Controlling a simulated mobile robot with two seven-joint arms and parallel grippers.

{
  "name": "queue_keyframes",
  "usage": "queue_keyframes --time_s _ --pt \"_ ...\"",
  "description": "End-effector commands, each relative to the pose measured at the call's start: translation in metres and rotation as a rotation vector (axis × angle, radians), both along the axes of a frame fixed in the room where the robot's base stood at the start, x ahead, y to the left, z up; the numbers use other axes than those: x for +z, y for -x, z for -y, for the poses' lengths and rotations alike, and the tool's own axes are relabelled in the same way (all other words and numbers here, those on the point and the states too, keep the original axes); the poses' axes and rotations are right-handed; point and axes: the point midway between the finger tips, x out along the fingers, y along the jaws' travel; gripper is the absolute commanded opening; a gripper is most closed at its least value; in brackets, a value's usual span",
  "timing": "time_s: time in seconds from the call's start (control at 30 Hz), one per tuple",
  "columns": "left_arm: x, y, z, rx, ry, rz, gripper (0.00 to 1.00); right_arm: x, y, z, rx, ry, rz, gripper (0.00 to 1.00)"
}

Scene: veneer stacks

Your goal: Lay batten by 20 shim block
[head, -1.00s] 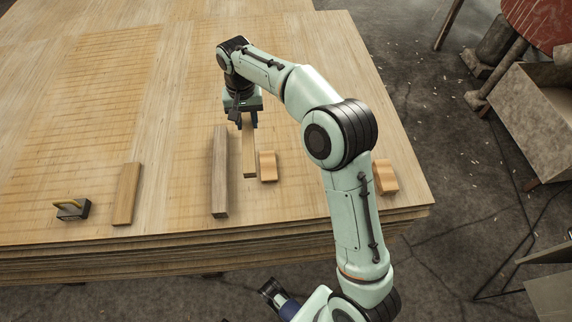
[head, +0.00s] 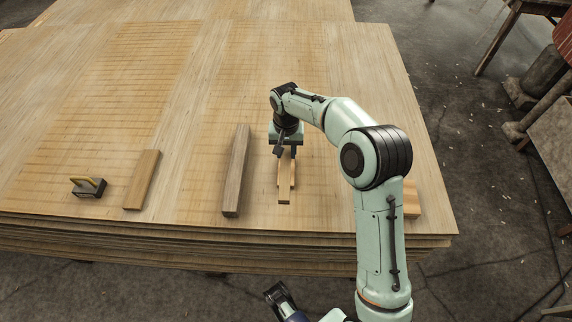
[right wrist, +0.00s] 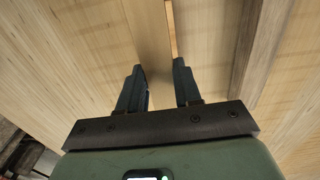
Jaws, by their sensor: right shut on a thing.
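My right gripper (head: 285,153) points down over the veneer stack and is shut on a slim light batten (head: 285,197). A wider orange-toned block (head: 291,178) shows around the batten's middle in the head view. The batten overlaps it there; I cannot tell whether they touch. In the right wrist view the batten (right wrist: 149,40) lies between the two fingers (right wrist: 158,88). A second orange-toned block (head: 411,203) is partly hidden behind my right arm. No size marking is readable on either block.
The veneer stack (head: 330,70) has open surface behind the gripper. A dark beam (head: 236,170) lies left of the batten. Further left are a flat wood piece (head: 142,180) and a dark block with a yellow handle (head: 89,187). The stack's front edge is close.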

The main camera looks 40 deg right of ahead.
Motion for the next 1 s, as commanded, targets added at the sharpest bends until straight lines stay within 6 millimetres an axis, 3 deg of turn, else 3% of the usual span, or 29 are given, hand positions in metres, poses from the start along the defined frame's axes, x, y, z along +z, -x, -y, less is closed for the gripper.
queue_keyframes --time_s 0.17,0.5,0.93,0.97,1.0 --pt "-0.002 -0.001 0.0 0.0 0.0 0.004 0.43 -0.015 0.0 0.0 -0.001 0.001 0.001 0.0" --pt "-0.013 -0.011 -0.004 0.011 -0.013 0.031 0.43 -0.066 0.0 0.0 -0.001 0.001 -0.001 0.0" --pt "-0.015 -0.014 -0.005 0.014 -0.016 0.039 0.43 -0.072 0.0 0.0 -0.001 0.001 0.001 0.0" --pt "-0.015 -0.015 -0.006 0.016 -0.017 0.041 0.43 -0.072 0.0 0.0 0.0 0.001 0.001 0.37" --pt "-0.015 -0.015 -0.006 0.016 -0.017 0.041 0.43 -0.072 0.0 0.0 0.0 0.001 0.001 0.5"
